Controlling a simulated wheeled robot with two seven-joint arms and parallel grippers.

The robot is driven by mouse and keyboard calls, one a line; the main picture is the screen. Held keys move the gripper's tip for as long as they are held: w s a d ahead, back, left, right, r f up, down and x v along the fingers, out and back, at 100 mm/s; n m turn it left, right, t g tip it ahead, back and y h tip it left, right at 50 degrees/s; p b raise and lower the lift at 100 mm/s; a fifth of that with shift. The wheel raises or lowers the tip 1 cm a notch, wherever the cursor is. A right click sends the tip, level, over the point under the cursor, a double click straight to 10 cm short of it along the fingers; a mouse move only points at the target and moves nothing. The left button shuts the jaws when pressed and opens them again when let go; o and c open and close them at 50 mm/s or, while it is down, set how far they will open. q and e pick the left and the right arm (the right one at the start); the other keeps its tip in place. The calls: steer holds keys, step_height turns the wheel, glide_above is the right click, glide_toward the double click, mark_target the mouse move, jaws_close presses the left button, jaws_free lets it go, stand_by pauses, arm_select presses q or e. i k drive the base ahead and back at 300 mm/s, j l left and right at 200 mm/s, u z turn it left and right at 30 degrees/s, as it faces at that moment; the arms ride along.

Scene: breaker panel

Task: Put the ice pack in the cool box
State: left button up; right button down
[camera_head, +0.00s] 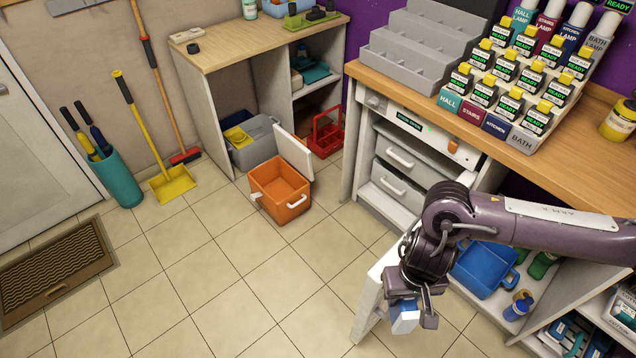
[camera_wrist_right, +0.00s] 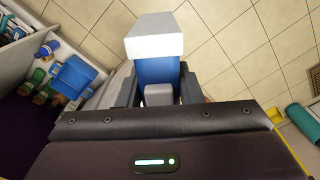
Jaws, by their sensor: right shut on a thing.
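The ice pack (camera_head: 404,321), blue with a white end, is held in my right gripper (camera_head: 413,306), in front of the workbench at the lower right of the head view. In the right wrist view the ice pack (camera_wrist_right: 157,68) stands out between the two dark fingers of the right gripper (camera_wrist_right: 157,92), which is shut on it. The cool box (camera_head: 281,205) is an orange box on the tiled floor at the centre, with its white lid (camera_head: 294,152) tilted up at the back. It is open, well up and left of the gripper. My left gripper is not in view.
An open white cabinet door (camera_head: 371,298) stands beside and behind my right gripper. The workbench (camera_head: 452,118) carries a grey stepped rack and labelled items. A grey bin (camera_head: 257,143) and a red caddy (camera_head: 325,136) are near the cool box. The floor in front is clear.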

mark_target(280, 190)
steer(key=i+j, duration=0.25)
steer(key=i, duration=0.25)
steer(key=i+j, duration=0.3)
steer(key=i, duration=0.15)
steer(key=i+j, duration=0.25)
steer(key=i, duration=0.25)
steer(key=i+j, duration=0.25)
steer(key=i, duration=0.25)
